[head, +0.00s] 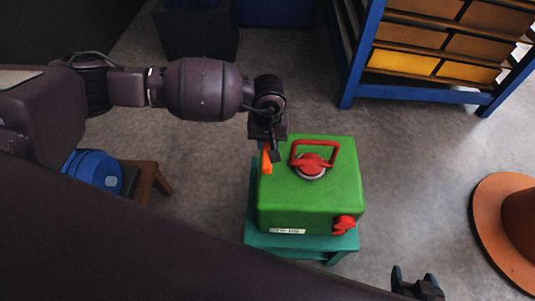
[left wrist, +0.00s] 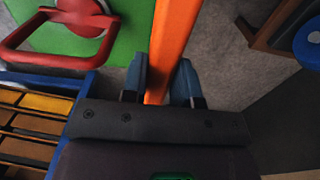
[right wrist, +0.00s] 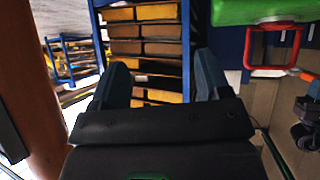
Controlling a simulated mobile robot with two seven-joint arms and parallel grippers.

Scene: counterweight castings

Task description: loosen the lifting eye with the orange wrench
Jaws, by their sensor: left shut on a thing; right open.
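A green block casting (head: 300,205) sits on a teal stand (head: 342,243). On its top is the red lifting eye (head: 313,160), a loop on a round base; it also shows in the left wrist view (left wrist: 62,28). My left gripper (head: 269,150) is at the casting's left edge, shut on the orange wrench (head: 266,162). In the left wrist view the wrench (left wrist: 174,40) runs up between the two fingers. The wrench appears apart from the lifting eye, to its left. My right gripper (head: 417,283) is open and empty at the lower right, away from the casting.
A red knob (head: 344,225) sits on the casting's near right corner. A blue rack (head: 365,55) with boxes stands behind at right. A brown round object (head: 508,225) is at far right. A blue object (head: 92,170) is near a brown stool (head: 148,178) at left.

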